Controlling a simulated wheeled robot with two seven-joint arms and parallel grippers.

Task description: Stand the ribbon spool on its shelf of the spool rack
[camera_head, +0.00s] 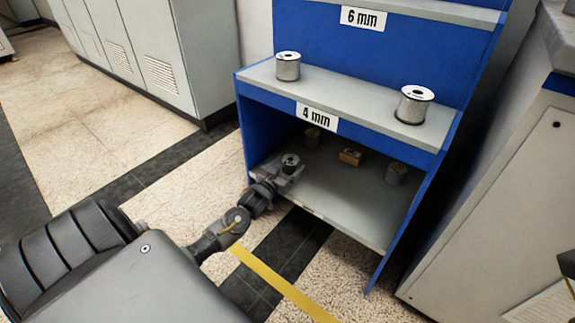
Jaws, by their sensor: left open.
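The blue spool rack (253,125) has grey shelves, with a "4 mm" label (317,118) on the middle shelf's front edge and a "6 mm" label (363,19) above. My left gripper (290,168) is open at the front left of the bottom shelf (345,205). A small grey spool with a dark top (291,159) is between its fingers, apparently upright; whether it rests on the shelf I cannot tell. Its lower part is hidden by the gripper.
Two silver spools stand on the middle shelf, left (288,68) and right (413,106). On the bottom shelf are a shaded spool (312,138), a small brown block (350,157) and a spool at right (396,173). Grey cabinets flank the rack.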

